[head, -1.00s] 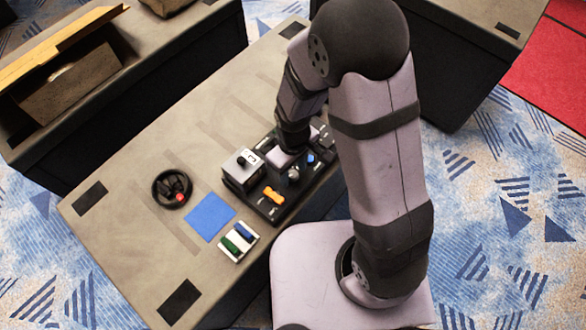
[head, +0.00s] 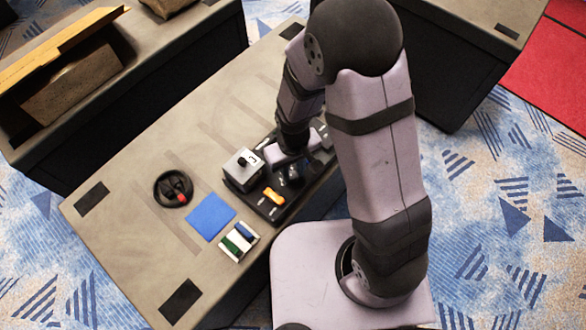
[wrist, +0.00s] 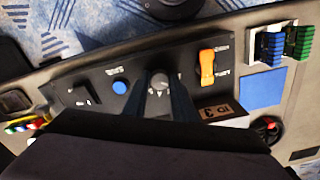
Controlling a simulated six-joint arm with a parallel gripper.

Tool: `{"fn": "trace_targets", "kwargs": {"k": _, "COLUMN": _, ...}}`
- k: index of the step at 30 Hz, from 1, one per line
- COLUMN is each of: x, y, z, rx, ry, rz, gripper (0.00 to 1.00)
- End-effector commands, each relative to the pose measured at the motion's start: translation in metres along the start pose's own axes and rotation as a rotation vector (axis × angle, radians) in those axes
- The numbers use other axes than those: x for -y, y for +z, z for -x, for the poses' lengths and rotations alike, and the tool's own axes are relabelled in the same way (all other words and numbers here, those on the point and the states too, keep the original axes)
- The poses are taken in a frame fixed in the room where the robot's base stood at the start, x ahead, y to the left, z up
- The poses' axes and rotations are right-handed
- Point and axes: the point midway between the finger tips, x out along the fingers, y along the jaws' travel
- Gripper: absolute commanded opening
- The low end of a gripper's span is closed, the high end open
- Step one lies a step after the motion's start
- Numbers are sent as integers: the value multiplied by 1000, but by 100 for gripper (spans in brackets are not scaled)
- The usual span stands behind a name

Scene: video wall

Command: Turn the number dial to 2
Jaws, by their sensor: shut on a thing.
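The number dial, a small grey round knob (wrist: 160,82), sits on the black control panel (wrist: 100,72). Small marks around the knob are too blurred to read, so I cannot tell its setting. In the wrist view my gripper (wrist: 159,84) has one dark finger on each side of the knob and is shut on it. In the head view my gripper (head: 293,172) is down over the panel (head: 266,207) and mostly hides the dial.
Nearby lie a blue square (head: 211,217), a tray of coloured blocks (head: 239,242) and a black wheel (head: 173,188). The table's left side is clear.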

Motion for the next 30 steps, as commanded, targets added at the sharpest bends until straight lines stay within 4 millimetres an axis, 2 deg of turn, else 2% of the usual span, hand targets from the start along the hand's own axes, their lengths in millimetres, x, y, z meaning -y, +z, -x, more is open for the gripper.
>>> {"fn": "trace_targets", "kwargs": {"k": 10, "x": 0, "y": -1, "z": 1, "rx": -1, "ry": 0, "rz": -163, "gripper": 2}}
{"fn": "trace_targets", "kwargs": {"k": 25, "x": 0, "y": -1, "z": 1, "rx": -2, "ry": 0, "rz": -191, "gripper": 2}}
{"fn": "trace_targets", "kwargs": {"k": 26, "x": 0, "y": -1, "z": 1, "rx": -2, "ry": 0, "rz": -191, "gripper": 27}}
{"fn": "trace_targets", "kwargs": {"k": 27, "x": 0, "y": -1, "z": 1, "rx": -2, "ry": 0, "rz": -191, "gripper": 36}}
{"fn": "trace_targets", "kwargs": {"k": 28, "x": 0, "y": -1, "z": 1, "rx": -2, "ry": 0, "rz": -191, "gripper": 43}}
{"fn": "trace_targets", "kwargs": {"k": 30, "x": 0, "y": -1, "z": 1, "rx": -2, "ry": 0, "rz": -191, "gripper": 43}}
